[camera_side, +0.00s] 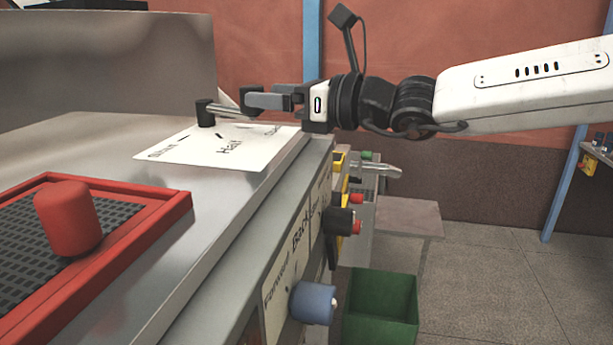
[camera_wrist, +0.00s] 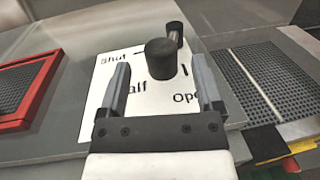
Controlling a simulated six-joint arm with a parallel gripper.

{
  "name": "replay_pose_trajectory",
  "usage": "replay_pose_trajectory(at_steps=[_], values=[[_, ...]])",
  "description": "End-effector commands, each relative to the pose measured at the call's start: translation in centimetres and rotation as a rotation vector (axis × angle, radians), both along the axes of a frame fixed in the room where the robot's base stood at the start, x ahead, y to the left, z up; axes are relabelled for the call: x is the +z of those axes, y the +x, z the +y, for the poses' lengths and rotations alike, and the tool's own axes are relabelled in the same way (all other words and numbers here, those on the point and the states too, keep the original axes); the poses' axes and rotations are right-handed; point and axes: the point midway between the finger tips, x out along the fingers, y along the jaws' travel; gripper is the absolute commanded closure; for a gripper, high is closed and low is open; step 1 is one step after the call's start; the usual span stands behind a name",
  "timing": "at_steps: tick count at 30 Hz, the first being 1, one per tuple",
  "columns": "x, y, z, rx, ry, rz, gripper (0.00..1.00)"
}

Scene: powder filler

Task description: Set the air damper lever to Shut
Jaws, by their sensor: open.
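The air damper lever has a dark upright knob (camera_wrist: 160,58) on a short metal arm that runs to a black pivot (camera_side: 204,112). Its white label plate (camera_side: 190,153) lies on the metal top, with Shut at the left, Half and Open at the right in the wrist view. The lever is toward the Half and Open side, away from Shut; its exact mark is hard to tell. My gripper (camera_side: 265,99) is open above the plate. In the wrist view its two fingers (camera_wrist: 160,70) stand either side of the knob, with gaps visible. The fingers partly hide the knob in the side view.
A red-framed grate (camera_side: 150,205) with a red knob (camera_side: 68,218) lies on the near left of the top. A blue knob (camera_side: 312,303) and a black knob (camera_side: 338,221) stick out of the front panel. A green bin (camera_side: 380,305) stands below. The metal top around the plate is clear.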

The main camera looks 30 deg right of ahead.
Motion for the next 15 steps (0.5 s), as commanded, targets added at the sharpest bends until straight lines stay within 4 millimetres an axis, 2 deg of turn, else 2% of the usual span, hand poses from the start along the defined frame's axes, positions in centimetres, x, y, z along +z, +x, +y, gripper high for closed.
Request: replay_pose_trajectory(at_steps=[6,15], values=[[0.1,-1.3,-1.1,-0.001,0.000,-0.001,0.16],[0.0,-1.8,-1.3,0.000,0.001,-0.001,0.16]])
